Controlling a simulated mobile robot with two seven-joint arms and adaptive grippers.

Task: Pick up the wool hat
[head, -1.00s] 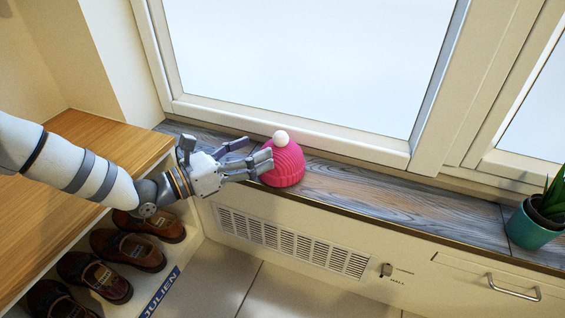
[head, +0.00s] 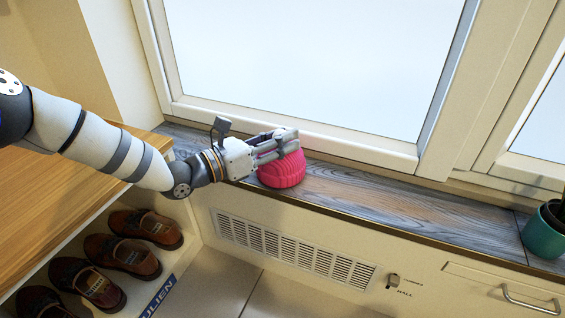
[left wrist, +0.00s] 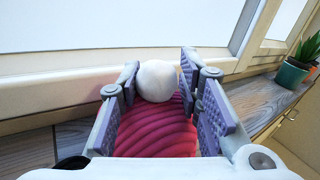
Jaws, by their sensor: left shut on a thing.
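The wool hat (head: 284,173) is pink and ribbed and sits on the wooden window sill, below the window. In the left wrist view the hat (left wrist: 157,132) lies under and between my fingers, with its white pompom (left wrist: 156,81) between the fingertips. The fingers also show in the left wrist view (left wrist: 160,84). My right gripper is not in view.
The window frame (head: 330,150) runs close behind the hat. A potted plant (head: 545,232) stands at the sill's right end. The sill (head: 400,205) between them is clear. A wooden shelf (head: 60,205) with brown shoes (head: 124,257) below is at left.

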